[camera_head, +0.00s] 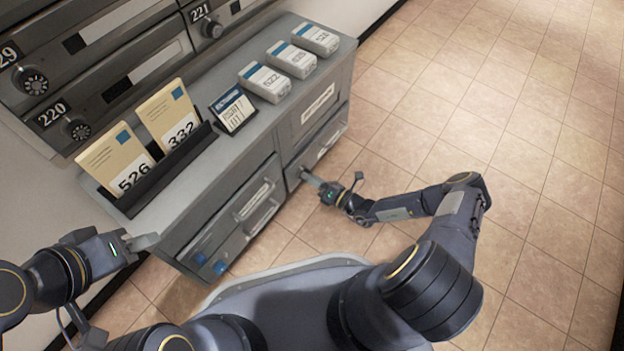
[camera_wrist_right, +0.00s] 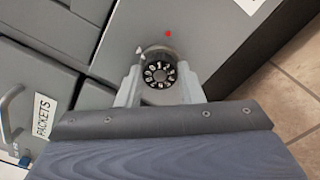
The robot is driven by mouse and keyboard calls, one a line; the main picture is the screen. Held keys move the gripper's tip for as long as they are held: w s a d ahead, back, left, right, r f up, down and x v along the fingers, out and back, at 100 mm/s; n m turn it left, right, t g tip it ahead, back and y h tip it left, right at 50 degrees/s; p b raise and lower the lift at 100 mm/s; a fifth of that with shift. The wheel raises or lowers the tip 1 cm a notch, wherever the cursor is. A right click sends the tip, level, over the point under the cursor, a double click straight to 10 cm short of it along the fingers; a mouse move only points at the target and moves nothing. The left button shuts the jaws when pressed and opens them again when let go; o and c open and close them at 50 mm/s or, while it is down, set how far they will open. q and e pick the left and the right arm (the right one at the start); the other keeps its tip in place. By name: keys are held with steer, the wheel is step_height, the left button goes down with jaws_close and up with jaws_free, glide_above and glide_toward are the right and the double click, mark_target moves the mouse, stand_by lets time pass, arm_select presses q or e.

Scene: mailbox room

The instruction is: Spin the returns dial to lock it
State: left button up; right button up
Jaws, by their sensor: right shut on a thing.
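The returns dial (camera_wrist_right: 158,72) is a round black knob with white numbers on a grey door front, seen in the right wrist view. A white pointer mark sits at its upper left, and a small red light (camera_wrist_right: 168,34) shows above it. My right gripper (camera_wrist_right: 159,80) is shut on the dial, one finger on each side. In the head view the right gripper (camera_head: 311,179) is at the cabinet's lower front, and the dial is hidden there. My left gripper (camera_head: 148,242) is away from the dial, near the cabinet's left end; its jaw opening is unclear.
The grey cabinet (camera_head: 262,149) carries three white boxes (camera_head: 291,59), a small card stand (camera_head: 232,107) and a rack with yellow envelopes (camera_head: 168,115). Mailboxes 220 and 221 have their own dials (camera_head: 78,129). A packets drawer (camera_head: 250,207) is to the left. The tiled floor (camera_head: 520,100) at right is clear.

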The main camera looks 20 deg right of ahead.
steer(key=m, duration=2.4)
stand_by(0.4)
steer(key=o, duration=1)
steer(key=p+v, duration=0.2)
steer(key=v, duration=0.6)
